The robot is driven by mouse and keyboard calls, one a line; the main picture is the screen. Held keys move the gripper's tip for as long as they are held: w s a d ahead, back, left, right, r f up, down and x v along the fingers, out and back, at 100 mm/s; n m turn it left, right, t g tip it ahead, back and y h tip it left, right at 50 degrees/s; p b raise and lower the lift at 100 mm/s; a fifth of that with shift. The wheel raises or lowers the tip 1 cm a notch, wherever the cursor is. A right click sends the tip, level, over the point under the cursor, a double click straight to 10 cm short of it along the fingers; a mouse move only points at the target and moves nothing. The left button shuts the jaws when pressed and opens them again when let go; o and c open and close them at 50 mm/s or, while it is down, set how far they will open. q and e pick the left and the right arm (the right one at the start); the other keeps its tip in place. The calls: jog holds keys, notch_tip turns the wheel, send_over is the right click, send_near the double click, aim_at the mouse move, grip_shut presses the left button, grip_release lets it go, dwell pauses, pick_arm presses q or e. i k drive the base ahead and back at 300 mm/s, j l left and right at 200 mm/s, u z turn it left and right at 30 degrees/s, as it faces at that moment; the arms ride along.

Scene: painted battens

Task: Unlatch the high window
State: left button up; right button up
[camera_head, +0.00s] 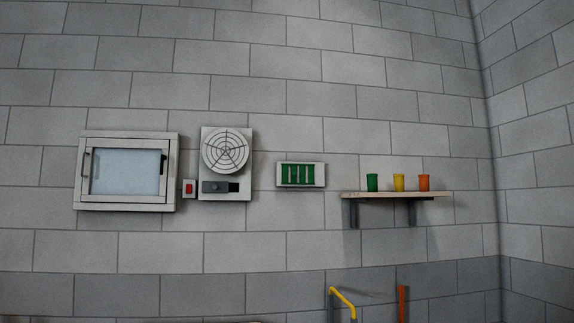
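A dark upright handle or latch (163,164) is on the right side of the sash. I cannot tell which of the two is the latch. Neither of my grippers is in view.
Right of the window are a red switch (189,188), a round-grilled vent (226,152) with a dark slider (220,187), and a green-slotted panel (300,175). A shelf (396,195) holds green, yellow and orange cups. A yellow bent pipe (343,300) and orange post (403,304) rise below.

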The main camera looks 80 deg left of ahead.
aim_at(163, 157)
jog(key=j+u, duration=0.15)
jog(key=u, duration=3.1)
jog(key=i+u, duration=0.2)
jog(key=i, duration=0.6)
